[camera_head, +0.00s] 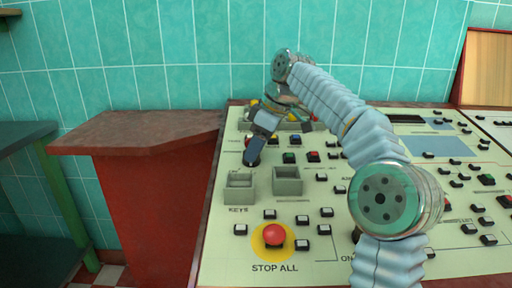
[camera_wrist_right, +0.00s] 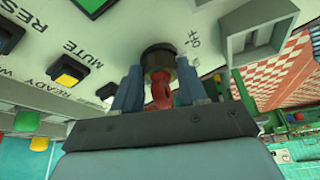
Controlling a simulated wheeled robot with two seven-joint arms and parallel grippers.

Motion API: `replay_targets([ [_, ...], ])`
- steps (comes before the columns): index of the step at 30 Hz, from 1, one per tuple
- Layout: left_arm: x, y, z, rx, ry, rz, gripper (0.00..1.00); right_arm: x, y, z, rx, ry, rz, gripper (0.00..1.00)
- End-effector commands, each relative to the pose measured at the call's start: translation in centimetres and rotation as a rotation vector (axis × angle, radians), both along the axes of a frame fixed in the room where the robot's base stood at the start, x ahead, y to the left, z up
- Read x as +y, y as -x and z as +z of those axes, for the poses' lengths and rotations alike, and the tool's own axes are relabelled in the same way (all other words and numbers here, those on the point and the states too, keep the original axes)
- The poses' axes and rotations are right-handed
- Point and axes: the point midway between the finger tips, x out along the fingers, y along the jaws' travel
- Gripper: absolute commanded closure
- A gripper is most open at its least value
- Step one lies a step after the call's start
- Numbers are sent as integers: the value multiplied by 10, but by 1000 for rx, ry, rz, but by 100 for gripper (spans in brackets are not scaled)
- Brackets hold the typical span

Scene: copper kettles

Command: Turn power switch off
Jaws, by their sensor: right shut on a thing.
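The power switch (camera_wrist_right: 159,66) appears in the right wrist view as a dark round collar on the cream panel with a red knob (camera_wrist_right: 161,92) standing out of it. My right gripper (camera_wrist_right: 160,92) has its two fingers on either side of the red knob, shut on it. Part of a label shows beside the collar, upside down and hard to read. In the head view my right gripper (camera_head: 252,158) reaches down to the left part of the control panel (camera_head: 220,222) and hides the switch. My left gripper is not in view.
A red STOP ALL button (camera_head: 274,235) on a yellow disc sits at the panel's front. Two grey open boxes (camera_head: 239,187) stand between it and my gripper. Several small push buttons surround them. A red-brown counter (camera_head: 140,135) stands to the left, and a tiled wall behind.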

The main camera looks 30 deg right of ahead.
Motion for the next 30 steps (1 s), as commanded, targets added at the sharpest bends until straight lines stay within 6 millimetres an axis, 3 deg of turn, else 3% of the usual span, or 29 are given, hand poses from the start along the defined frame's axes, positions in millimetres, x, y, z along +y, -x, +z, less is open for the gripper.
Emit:
replay_targets([
  [21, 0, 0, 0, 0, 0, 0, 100, -1, -1, 1, -3, 1, 40, 89],
  [22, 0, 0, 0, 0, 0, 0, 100, -1, -1, 1, -3, 1, 40, 57],
  [27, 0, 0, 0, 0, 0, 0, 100, -1, 0, 1, -2, 1, 40, 33],
  [30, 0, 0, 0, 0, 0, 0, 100, -1, -1, 0, -2, 1, 40, 33],
])
